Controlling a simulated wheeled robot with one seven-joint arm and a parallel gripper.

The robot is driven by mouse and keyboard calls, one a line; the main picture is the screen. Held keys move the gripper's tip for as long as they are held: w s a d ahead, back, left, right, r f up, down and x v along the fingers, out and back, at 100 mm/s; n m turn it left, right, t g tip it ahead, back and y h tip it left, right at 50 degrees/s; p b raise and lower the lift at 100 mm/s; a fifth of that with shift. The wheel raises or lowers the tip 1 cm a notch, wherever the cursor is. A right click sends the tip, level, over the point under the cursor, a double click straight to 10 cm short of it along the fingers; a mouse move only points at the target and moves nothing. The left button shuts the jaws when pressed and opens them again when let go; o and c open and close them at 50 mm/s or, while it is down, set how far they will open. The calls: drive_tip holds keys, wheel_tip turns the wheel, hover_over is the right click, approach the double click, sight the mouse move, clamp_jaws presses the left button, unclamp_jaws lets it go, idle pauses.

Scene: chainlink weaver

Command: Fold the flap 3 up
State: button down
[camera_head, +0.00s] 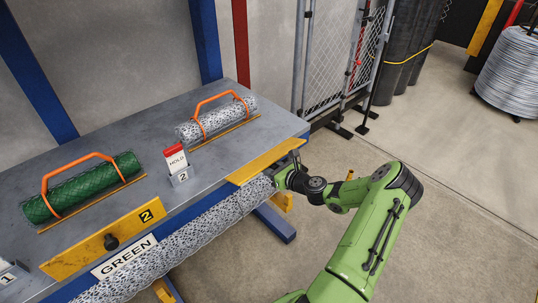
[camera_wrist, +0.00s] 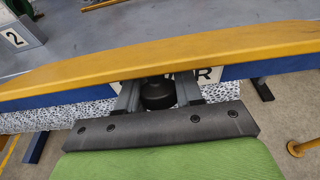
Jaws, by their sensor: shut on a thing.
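A yellow flap (camera_head: 268,160) sits along the table's front edge at its right end; I take it as flap 3, though no number shows on it. It stretches across the wrist view as a long yellow board (camera_wrist: 160,62). My gripper (camera_head: 290,172) is at the front of this flap, near its right end. In the wrist view my gripper (camera_wrist: 158,90) has its two fingers on either side of a round black knob (camera_wrist: 157,93) at the flap and is shut on it. The flap's exact tilt is hard to tell. The far side of the knob is hidden.
Flap 2 (camera_head: 85,250), with a black knob, is further left above a GREEN sign (camera_head: 124,257). A silver mesh roll (camera_head: 200,235) runs below the edge. Green (camera_head: 85,190) and silver (camera_head: 218,120) rolls with orange handles lie on the table (camera_head: 120,130). A HOLD card (camera_head: 175,160) stands between them.

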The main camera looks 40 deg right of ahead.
sight(267, 157)
wheel_tip(267, 157, up, 2)
drive_tip(key=g+p, duration=0.3)
drive_tip(key=p, duration=0.5)
drive_tip(key=shift+s+r, duration=0.1)
drive_tip(key=shift+r, duration=0.05)
drive_tip(key=g+p, duration=0.1)
drive_tip(key=p, duration=0.1)
drive_tip(key=r+g+p, duration=0.1)
drive_tip(key=g+p, duration=0.1)
drive_tip(key=p, duration=0.1)
drive_tip(key=g+p, duration=0.1)
drive_tip(key=g, duration=0.1)
drive_tip(key=w+g+p, duration=0.1)
drive_tip(key=shift+r+g+h+p, duration=0.3)
drive_tip(key=shift+w+r+g+b, duration=0.2)
drive_tip(key=shift+w+g, duration=0.05)
drive_tip(key=shift+g, duration=0.65)
drive_tip(key=shift+w+r+g+b, duration=0.2)
drive_tip(key=shift+g, duration=0.7)
drive_tip(key=c, duration=0.8)
unclamp_jaws()
drive_tip(key=shift+r, duration=0.15)
